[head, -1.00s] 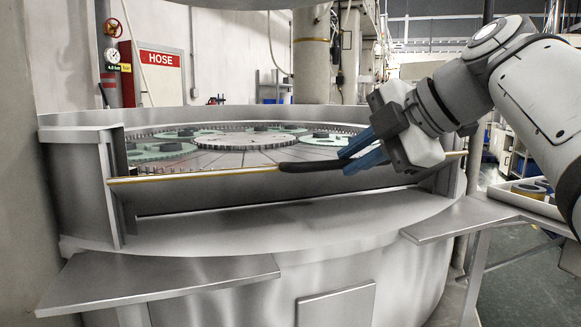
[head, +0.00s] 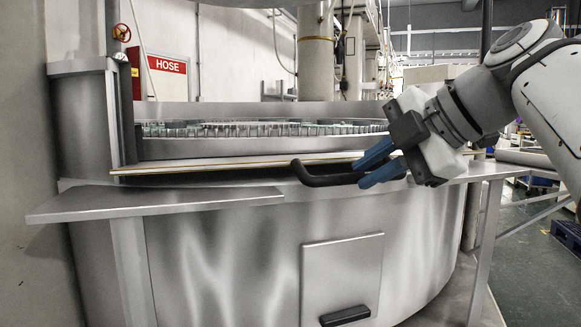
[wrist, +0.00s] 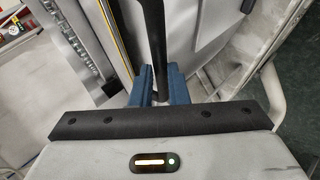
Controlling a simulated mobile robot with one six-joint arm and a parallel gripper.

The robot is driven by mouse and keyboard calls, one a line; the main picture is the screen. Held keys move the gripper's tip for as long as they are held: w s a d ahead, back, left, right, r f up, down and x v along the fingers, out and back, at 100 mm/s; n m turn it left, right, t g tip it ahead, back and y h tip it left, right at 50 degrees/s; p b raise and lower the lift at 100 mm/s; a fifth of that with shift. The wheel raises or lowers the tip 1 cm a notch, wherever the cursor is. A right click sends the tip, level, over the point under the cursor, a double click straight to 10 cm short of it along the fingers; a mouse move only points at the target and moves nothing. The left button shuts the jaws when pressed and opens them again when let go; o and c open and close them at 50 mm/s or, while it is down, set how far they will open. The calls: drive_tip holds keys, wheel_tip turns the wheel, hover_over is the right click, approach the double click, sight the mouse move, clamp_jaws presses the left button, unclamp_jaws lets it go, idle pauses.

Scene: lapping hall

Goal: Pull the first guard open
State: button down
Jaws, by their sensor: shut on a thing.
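The guard is a metal panel (head: 230,165) with a thin yellowish edge. It lies across the front opening of the round steel machine in the head view and shows nearly edge-on. Its black bar handle (head: 318,179) sticks out from its front. My gripper (head: 372,166) has blue fingers and is shut on the right part of this handle. In the wrist view the dark handle (wrist: 153,35) runs up from between the blue fingers (wrist: 155,88). The fingers hide the handle's right end.
A steel ledge (head: 150,206) juts out at the front left, and another (head: 485,170) at the right. A lower door (head: 341,270) has its own black handle (head: 345,316). A toothed ring (head: 270,130) shows behind the guard. Floor (head: 530,240) is open at the right.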

idle(0.3)
drive_tip(key=c, duration=1.4)
unclamp_jaws()
drive_tip(key=shift+s, duration=0.1)
drive_tip(key=shift+r, duration=0.1)
drive_tip(key=p+v, duration=0.2)
drive_tip(key=v, duration=0.6)
drive_tip(key=shift+p, duration=0.35)
drive_tip(key=shift+c, duration=0.5)
